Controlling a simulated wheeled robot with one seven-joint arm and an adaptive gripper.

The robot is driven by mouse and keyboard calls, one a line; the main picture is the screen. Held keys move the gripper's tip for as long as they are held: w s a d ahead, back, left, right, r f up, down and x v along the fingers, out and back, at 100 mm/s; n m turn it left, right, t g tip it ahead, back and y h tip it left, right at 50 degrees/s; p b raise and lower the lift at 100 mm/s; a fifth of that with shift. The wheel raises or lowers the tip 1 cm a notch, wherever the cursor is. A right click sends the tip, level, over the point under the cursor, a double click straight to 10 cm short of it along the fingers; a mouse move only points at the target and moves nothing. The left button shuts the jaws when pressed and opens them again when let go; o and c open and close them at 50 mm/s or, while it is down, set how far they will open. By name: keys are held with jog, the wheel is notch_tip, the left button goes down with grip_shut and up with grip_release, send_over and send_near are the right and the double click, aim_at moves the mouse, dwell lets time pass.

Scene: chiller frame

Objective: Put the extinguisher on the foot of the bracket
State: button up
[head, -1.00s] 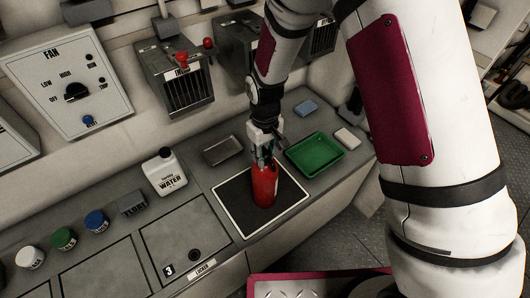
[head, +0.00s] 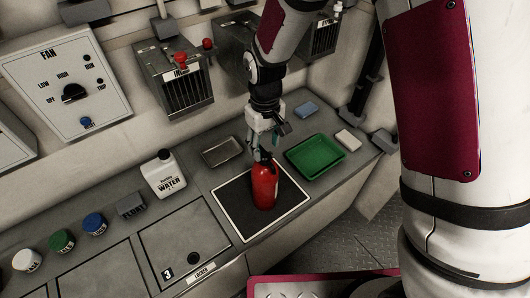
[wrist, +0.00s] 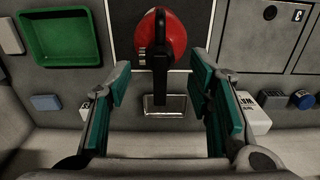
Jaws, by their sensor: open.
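The red extinguisher (head: 265,187) stands upright on a black square with a white border (head: 237,222) on the counter. My gripper (head: 264,150) is just above and behind its top, pointing down. In the wrist view the extinguisher (wrist: 174,38) shows with its black handle, beyond and between the spread fingers of my gripper (wrist: 163,95). The fingers have green pads and are open, with nothing clamped between them. I cannot make out with certainty which part is the bracket or its foot.
A green tray (head: 342,151) is right of the extinguisher, with a blue block (head: 306,109) and white block (head: 348,138) near it. A small metal tray (head: 207,157) lies behind left. A white water jug (head: 164,174) and several jars stand left. Fan panel (head: 40,75) is on the wall.

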notch_tip(320, 180, up, 7)
jog(key=shift+f+b, duration=0.15)
jog(key=shift+b, duration=0.2)
